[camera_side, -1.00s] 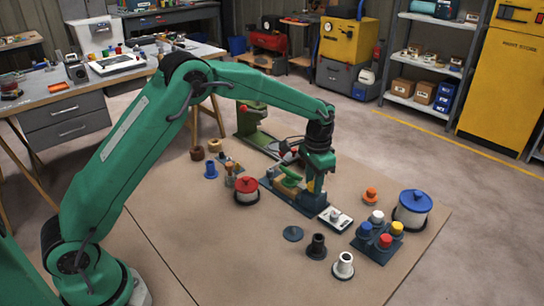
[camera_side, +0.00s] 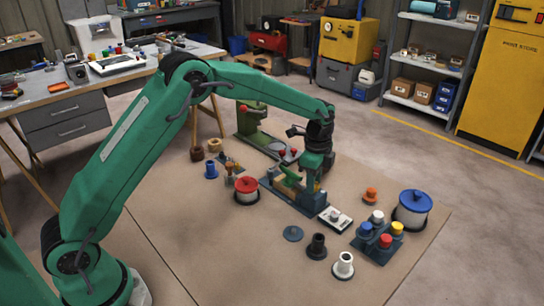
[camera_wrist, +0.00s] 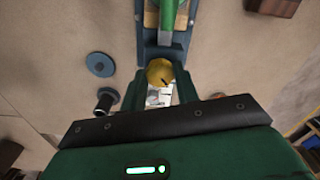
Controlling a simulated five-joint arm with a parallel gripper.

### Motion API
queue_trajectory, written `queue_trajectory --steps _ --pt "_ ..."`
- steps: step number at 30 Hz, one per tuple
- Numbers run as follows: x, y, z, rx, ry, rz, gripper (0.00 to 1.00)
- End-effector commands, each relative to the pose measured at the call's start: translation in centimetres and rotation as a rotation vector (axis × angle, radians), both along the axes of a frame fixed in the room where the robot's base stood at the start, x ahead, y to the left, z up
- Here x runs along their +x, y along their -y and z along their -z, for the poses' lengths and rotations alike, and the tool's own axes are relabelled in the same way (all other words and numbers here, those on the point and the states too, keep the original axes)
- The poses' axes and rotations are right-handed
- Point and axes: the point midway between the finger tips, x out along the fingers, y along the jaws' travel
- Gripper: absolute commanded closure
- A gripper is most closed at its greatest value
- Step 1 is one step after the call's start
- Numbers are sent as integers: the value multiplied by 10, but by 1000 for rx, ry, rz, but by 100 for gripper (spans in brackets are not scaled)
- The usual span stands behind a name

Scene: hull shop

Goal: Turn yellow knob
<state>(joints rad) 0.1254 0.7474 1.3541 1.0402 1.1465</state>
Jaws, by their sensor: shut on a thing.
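The yellow knob (camera_wrist: 159,71) shows in the wrist view, round, with a short dark mark on its lower right part. It sits at the near end of a dark blue-grey fixture (camera_wrist: 148,35) that also carries a green part (camera_wrist: 168,20). My gripper (camera_wrist: 160,82) has one green finger on each side of the knob and is shut on it. In the side view my gripper (camera_side: 312,184) points down at the fixture (camera_side: 306,203), and its fingers hide the knob.
A white switch box (camera_side: 335,219) is close in front of the fixture. A red-lidded pot (camera_side: 247,190) stands to its left. A block with coloured caps (camera_side: 377,241) and a blue-lidded pot (camera_side: 412,208) stand to the right. The front left of the mat is clear.

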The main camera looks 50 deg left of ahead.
Motion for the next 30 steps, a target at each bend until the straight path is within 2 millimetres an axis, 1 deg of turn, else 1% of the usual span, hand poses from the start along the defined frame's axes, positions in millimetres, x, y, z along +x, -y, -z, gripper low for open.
queue_trajectory --steps 3,9,15,25,26,28,29,30 --pt "0 0 -2 1 -1 74 92" --pt "0 0 -3 0 -1 155 92" --pt "0 0 -3 0 -1 184 92" --pt "0 0 -3 0 -1 184 92" --pt "0 0 -3 0 -1 184 64" --pt "0 0 -2 0 0 184 50" --pt "0 0 -2 0 0 184 48" --pt "0 0 -2 0 0 184 48"
